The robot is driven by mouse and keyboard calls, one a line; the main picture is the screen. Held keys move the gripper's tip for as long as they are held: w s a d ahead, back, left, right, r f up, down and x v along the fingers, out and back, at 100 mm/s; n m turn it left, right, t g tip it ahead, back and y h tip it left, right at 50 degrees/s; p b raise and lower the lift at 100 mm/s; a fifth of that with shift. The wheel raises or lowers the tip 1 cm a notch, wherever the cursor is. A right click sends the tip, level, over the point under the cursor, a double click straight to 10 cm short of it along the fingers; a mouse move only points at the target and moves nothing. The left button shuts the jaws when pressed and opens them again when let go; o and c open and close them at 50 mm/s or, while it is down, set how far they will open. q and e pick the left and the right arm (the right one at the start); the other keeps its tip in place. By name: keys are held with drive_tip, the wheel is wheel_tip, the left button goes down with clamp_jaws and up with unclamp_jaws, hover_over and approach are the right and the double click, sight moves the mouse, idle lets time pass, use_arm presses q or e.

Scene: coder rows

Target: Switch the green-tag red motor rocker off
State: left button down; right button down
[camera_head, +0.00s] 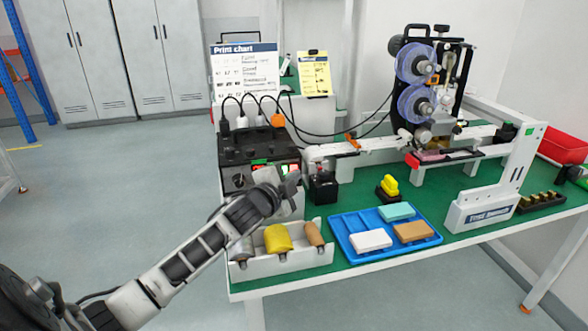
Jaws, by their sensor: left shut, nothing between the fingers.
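A dark control box (258,146) stands at the left end of the green-topped table, with cables and knobs on it. Small red and green patches (261,165) show low on its front face. They are too small to tell which is the green-tag red motor rocker or how it is set. My left gripper (292,181) is shut and empty in front of the lower right of the box. It and its wrist hide part of the box's lower front. I cannot tell whether it touches the box. My right gripper is out of view.
A white bin (285,265) with yellow and brown rolls lies below my left wrist. A small black block (323,188) stands just right of the gripper. A blue tray (350,245) with coloured blocks and a reel machine (425,90) are further right.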

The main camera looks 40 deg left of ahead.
use_arm(q)
drive_tip(key=shift+w+a, duration=0.15)
idle(0.3)
drive_tip(key=shift+s+d+f+p, duration=0.1)
drive_tip(key=shift+s+d+p, duration=0.2)
drive_tip(key=shift+s+d, duration=0.25)
drive_tip(key=s+d, duration=0.1)
drive_tip(key=d, duration=0.1)
drive_tip(key=s+d+p, duration=0.1)
drive_tip(key=s, duration=0.1)
drive_tip(key=shift+d+f, duration=0.4)
idle(0.6)
